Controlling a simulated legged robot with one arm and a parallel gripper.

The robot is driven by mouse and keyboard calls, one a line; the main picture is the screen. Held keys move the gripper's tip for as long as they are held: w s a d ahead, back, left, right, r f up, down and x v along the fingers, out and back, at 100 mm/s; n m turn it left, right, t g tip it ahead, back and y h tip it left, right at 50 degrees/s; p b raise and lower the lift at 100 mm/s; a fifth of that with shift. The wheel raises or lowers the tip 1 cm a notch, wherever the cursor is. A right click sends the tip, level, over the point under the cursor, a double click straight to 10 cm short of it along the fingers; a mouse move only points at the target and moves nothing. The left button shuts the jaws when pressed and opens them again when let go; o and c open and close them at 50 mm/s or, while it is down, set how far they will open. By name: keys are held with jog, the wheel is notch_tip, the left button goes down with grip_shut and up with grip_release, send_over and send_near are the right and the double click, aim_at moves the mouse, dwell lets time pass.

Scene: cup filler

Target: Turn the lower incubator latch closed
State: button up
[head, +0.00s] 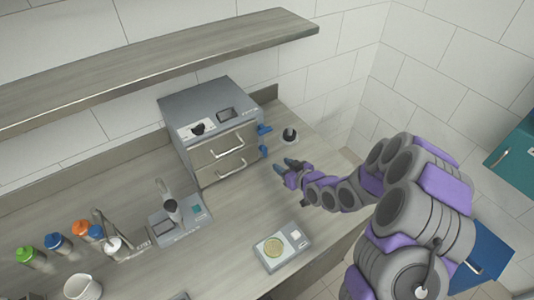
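The incubator (178,106) is a grey box on the counter against the back wall, with two drawer-like doors with silver handles on its front. Two blue latches sit at its right front edge. The upper latch (264,129) sticks out to the right. The lower latch (263,151) looks smaller and closer to upright, but its exact angle is too small to tell. My gripper (287,163) is to the right of and slightly below the lower latch, apart from it. Its dark fingertips point left. Nothing shows between them, and their spacing is too small to judge.
A small grey device with a dark knob (289,135) stands behind my gripper. A scale with a yellowish dish (284,249) lies in front. A microscope-like device (175,218) and several capped bottles stand left. A shelf (160,60) overhangs the back.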

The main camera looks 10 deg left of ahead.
aim_at(265, 152)
jog(key=w+a+f, duration=0.1)
jog(key=w, duration=0.2)
jog(key=w+a+f+b, duration=0.1)
jog(key=w, duration=0.1)
jog(key=shift+w+a+f, duration=0.3)
jog(key=shift+f, duration=0.05)
jog(key=a, duration=0.2)
jog(key=w+a+f, duration=0.1)
jog(key=a, duration=0.1)
jog(key=w+a+f, duration=0.1)
jog(key=a, duration=0.1)
jog(key=shift+w+f+b, duration=0.2)
jog(key=shift+w+b, duration=0.05)
jog(key=shift+b, duration=0.05)
jog(key=shift+a+r, duration=0.1)
jog(key=shift+a, duration=0.05)
jog(key=shift+w+d, duration=0.35)
jog(key=shift+d, duration=0.4)
jog(key=shift+d+r, duration=0.2)
jog(key=shift+d, duration=0.2)
jog(key=shift+s+a+f, duration=0.1)
jog(key=shift+a+f, duration=0.15)
jog(key=shift+a, duration=0.55)
jog(key=c, duration=0.4)
jog(key=shift+a, duration=0.1)
jog(key=shift+c, duration=1.3)
jog(key=shift+d, duration=0.3)
grip_shut()
